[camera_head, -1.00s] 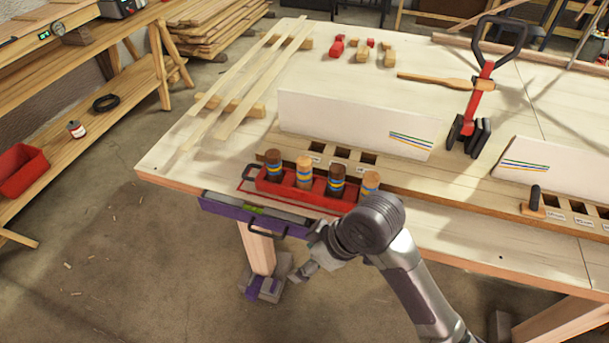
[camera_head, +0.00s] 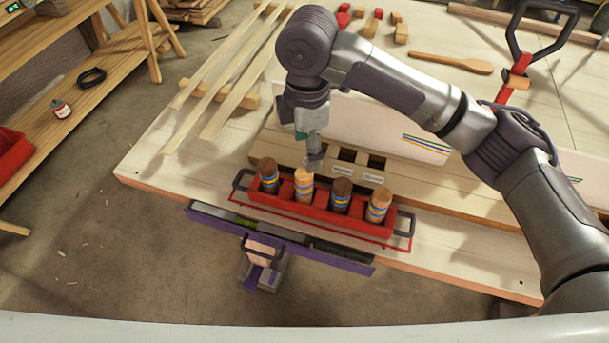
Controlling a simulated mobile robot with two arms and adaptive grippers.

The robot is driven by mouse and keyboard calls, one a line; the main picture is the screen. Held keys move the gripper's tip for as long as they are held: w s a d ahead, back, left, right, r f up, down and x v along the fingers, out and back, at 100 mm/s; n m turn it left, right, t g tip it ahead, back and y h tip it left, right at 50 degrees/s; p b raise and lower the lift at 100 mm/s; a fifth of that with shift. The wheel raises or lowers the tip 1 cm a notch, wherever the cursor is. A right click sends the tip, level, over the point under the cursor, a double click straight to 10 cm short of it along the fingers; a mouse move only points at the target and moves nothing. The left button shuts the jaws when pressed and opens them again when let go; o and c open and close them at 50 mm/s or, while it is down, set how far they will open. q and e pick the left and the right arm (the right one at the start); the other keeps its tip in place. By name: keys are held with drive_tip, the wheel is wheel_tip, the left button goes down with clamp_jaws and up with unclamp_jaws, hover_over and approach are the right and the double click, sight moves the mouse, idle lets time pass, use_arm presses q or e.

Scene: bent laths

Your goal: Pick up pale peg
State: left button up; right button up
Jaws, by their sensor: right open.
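A red tray (camera_head: 290,209) with a handle at each end stands at the front edge of the workbench. Pegs with blue and yellow bands stand upright in it, dark and pale by turns. One pale peg (camera_head: 303,187) is second from the left; another pale peg (camera_head: 379,206) is at the right end. A dark peg (camera_head: 268,176) is at the left end, and a dark peg (camera_head: 340,196) stands between the pale ones. My right gripper (camera_head: 315,164) points down, open and empty, just above and behind the left pale peg. My left gripper is not in view.
A slotted wooden board (camera_head: 288,148) and a white panel (camera_head: 370,125) lie behind the tray. An open purple drawer (camera_head: 280,240) juts out below the bench edge. Long laths (camera_head: 245,85) rest on blocks at back left. A wooden spatula (camera_head: 450,62) lies at the back.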

sight(306, 174)
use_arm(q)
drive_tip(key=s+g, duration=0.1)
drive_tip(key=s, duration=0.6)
use_arm(e)
drive_tip(key=f, duration=0.2)
drive_tip(key=s+f, duration=0.1)
drive_tip(key=f, duration=0.1)
drive_tip(key=shift+a+f+p, duration=0.1)
drive_tip(key=shift+f+p, duration=0.2)
drive_tip(key=shift+f, duration=0.05)
drive_tip(key=f, duration=0.1)
drive_tip(key=f+p, duration=0.1)
drive_tip(key=f, duration=0.1)
drive_tip(key=shift+w, duration=0.3)
wheel_tip(306, 174, down, 2)
drive_tip(key=shift+a+f+p, duration=0.15)
drive_tip(key=shift+f+p, duration=0.1)
drive_tip(key=shift+p, duration=0.2)
drive_tip(key=shift+f, duration=0.55)
drive_tip(key=c, duration=0.8)
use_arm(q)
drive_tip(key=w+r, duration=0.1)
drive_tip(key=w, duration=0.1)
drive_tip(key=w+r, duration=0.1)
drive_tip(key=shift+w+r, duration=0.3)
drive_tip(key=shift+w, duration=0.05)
use_arm(e)
drive_tip(key=c, duration=0.5)
